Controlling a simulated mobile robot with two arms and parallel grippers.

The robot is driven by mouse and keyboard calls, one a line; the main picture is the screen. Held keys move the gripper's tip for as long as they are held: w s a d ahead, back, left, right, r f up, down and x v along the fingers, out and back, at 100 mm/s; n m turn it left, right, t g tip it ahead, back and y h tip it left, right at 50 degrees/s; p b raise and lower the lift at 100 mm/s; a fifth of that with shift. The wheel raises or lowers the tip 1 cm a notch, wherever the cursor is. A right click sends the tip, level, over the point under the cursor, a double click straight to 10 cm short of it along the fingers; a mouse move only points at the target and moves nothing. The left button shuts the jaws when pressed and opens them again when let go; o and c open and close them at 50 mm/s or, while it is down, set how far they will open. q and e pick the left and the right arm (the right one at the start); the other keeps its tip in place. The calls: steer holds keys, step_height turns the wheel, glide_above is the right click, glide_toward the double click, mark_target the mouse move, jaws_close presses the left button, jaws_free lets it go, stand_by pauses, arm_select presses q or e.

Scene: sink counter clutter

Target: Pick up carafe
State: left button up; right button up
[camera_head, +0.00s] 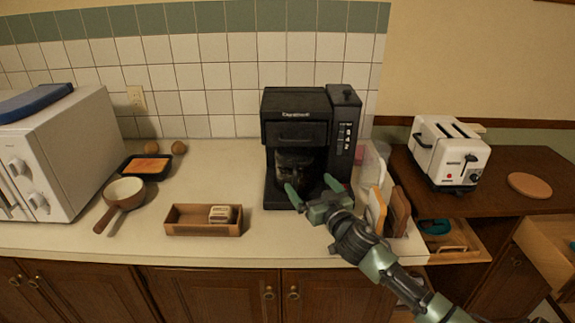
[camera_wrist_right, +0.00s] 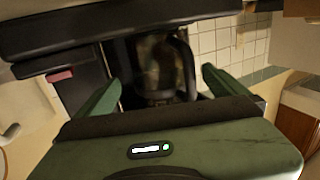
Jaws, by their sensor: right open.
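The carafe (camera_head: 292,168) is dark glass with a black handle and sits inside the black coffee maker (camera_head: 296,107) on the counter. The right gripper also shows in the wrist view (camera_wrist_right: 160,92), with the carafe's handle between and beyond the fingertips. The carafe's base is partly hidden by the gripper. My left gripper is not in view.
Cutting boards (camera_head: 386,211) stand close to the right of my gripper. A wooden box (camera_head: 190,229) and a pan (camera_head: 124,190) lie to the left on the counter (camera_head: 225,160). A white microwave (camera_head: 70,150) is at far left; a toaster (camera_head: 450,150) stands on the right cabinet.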

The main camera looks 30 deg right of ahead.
mark_target(302, 171)
steer(key=shift+w+d+r, duration=0.1)
steer(key=shift+w+r, duration=0.15)
steer(key=shift+w, duration=0.4)
steer(key=shift+r, duration=0.15)
steer(key=shift+w+d+r+p, duration=0.1)
steer(key=shift+w+r+p, duration=0.25)
steer(key=shift+w, duration=0.3)
steer(key=shift+w+d+r+p, duration=0.1)
steer(key=shift+w+r+p, duration=0.15)
steer(key=shift+w+p, duration=0.3)
steer(key=w, duration=0.2)
steer(key=shift+w+d+f, duration=0.15)
steer(key=shift+w+f, duration=0.15)
steer(key=shift+f, duration=0.05)
steer(key=shift+w, duration=0.15)
steer(key=c, duration=1.2)
steer(key=shift+r, duration=0.15)
steer(key=c, duration=0.3)
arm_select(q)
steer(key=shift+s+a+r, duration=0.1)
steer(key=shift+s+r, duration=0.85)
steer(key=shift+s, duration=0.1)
arm_select(e)
steer(key=shift+c, duration=0.2)
